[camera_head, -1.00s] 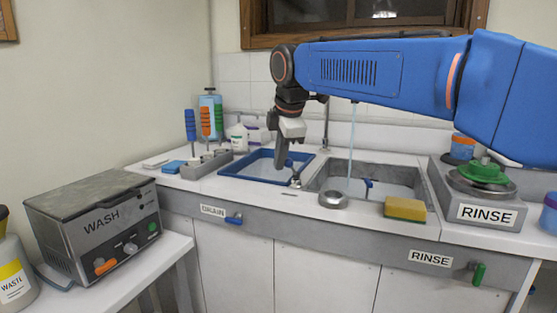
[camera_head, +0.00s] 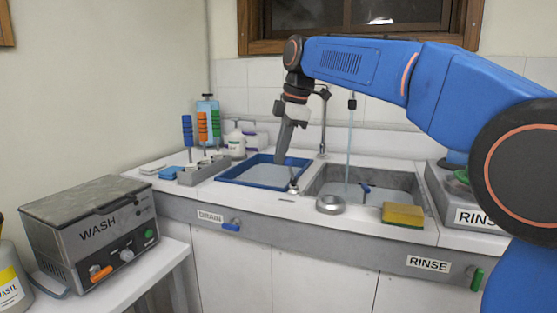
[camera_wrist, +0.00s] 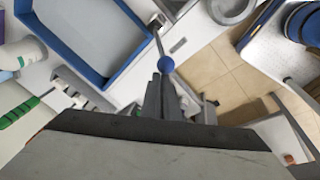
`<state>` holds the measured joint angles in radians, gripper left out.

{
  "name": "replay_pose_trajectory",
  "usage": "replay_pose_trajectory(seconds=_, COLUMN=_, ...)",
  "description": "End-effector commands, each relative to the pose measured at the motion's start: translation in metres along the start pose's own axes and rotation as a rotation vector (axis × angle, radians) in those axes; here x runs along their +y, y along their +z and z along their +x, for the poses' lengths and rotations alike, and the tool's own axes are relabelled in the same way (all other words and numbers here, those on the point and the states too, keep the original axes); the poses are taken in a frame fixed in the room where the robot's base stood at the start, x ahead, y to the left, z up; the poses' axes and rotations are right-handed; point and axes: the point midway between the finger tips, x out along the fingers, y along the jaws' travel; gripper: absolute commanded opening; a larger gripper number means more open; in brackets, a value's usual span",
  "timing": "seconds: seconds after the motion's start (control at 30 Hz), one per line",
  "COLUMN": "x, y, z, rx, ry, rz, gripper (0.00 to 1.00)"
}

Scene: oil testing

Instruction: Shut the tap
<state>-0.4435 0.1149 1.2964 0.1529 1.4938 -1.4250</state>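The tap is a slim faucet (camera_head: 323,125) behind the sinks, and a thin stream of water (camera_head: 349,150) falls into the right-hand sink. A small metal lever base (camera_head: 293,187) stands on the front counter between the sinks. In the wrist view its metal rod ends in a blue ball knob (camera_wrist: 166,65). My gripper (camera_head: 280,160) points down over the blue-rimmed basin, just behind the lever. In the wrist view my gripper (camera_wrist: 160,82) has its dark fingers close together, with the knob just beyond the tips. Contact cannot be told. Nothing shows between the fingers.
The right sink (camera_head: 390,182) has a yellow sponge (camera_head: 403,215) and a round metal dish (camera_head: 329,204) at its front edge. The blue-rimmed basin (camera_head: 228,180) is on the left. Screwdrivers stand in a grey holder (camera_head: 203,170). A WASH machine (camera_head: 92,230) is at front left.

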Motion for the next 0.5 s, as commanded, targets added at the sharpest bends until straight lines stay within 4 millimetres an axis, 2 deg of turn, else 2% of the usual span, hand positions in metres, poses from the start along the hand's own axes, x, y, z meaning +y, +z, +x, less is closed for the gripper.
replay_pose_trajectory(seconds=0.33, x=0.032, y=0.022, z=-0.013, rx=-0.008, ry=0.003, rz=0.001, gripper=0.00)
replay_pose_trajectory(seconds=0.5, x=0.034, y=0.022, z=-0.013, rx=-0.007, ry=0.002, rz=-0.001, gripper=0.00)
